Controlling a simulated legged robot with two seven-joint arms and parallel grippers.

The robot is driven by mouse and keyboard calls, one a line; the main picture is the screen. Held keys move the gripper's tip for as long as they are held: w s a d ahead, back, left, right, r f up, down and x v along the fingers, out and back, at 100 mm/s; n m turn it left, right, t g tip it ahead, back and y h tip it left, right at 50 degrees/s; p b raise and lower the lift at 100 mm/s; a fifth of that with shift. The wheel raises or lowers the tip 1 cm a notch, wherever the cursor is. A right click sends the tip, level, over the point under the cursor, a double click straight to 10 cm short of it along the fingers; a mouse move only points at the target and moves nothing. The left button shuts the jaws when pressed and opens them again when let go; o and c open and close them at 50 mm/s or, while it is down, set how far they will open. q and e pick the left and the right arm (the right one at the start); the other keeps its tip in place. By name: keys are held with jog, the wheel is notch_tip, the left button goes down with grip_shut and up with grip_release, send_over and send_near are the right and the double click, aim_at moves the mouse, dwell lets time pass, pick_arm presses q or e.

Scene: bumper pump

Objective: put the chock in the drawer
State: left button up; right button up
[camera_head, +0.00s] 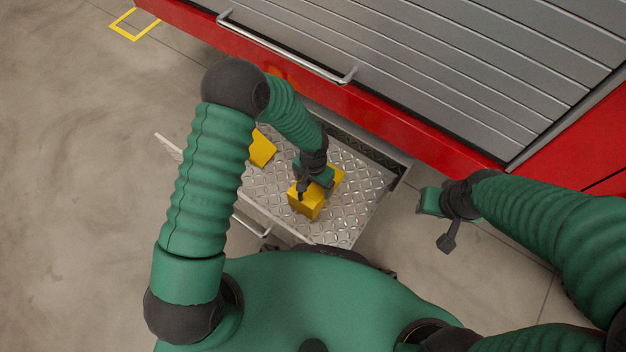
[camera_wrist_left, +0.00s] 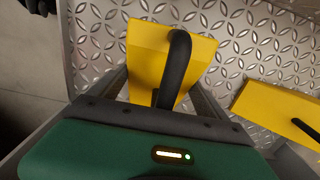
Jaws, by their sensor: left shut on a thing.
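A yellow chock (camera_head: 306,204) with a black handle is at my left gripper (camera_head: 305,190), over the diamond-plate floor of the open drawer (camera_head: 345,222). My left gripper is shut on this chock. In the left wrist view the chock (camera_wrist_left: 145,55) and its curved black handle show just beyond the gripper. I cannot tell whether the chock touches the drawer floor. A second yellow chock (camera_head: 262,149) lies in the drawer, partly hidden by my left arm; it also shows in the left wrist view (camera_wrist_left: 280,110). My right gripper (camera_head: 436,218) is outside the drawer, to its right; its jaws are unclear.
The red vehicle (camera_head: 400,115) with a grey slatted shutter (camera_head: 430,55) and a metal bar handle (camera_head: 285,48) stands behind the drawer. The drawer's front handle (camera_head: 252,224) faces me. Concrete floor (camera_head: 80,200) is clear at left.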

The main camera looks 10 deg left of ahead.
pick_arm(q)
jog(key=shift+w+f, duration=0.1)
jog(key=shift+f, duration=0.05)
jog(key=shift+f, duration=0.1)
jog(key=o, duration=1.9)
notch_tip(320, 180, up, 12)
jog(key=p, duration=0.7)
jog(key=shift+a+r, duration=0.2)
jog(key=shift+r, duration=0.2)
jog(key=s+a+r+n+t, duration=0.1)
jog(key=s+a+r+n, duration=0.1)
jog(key=s+a+r, duration=0.3)
jog(key=s+a+r+n+t, duration=0.1)
jog(key=s+a+r, duration=0.4)
jog(key=r, duration=0.7)
jog(key=shift+n+t, duration=0.3)
jog(key=shift+n, duration=0.4)
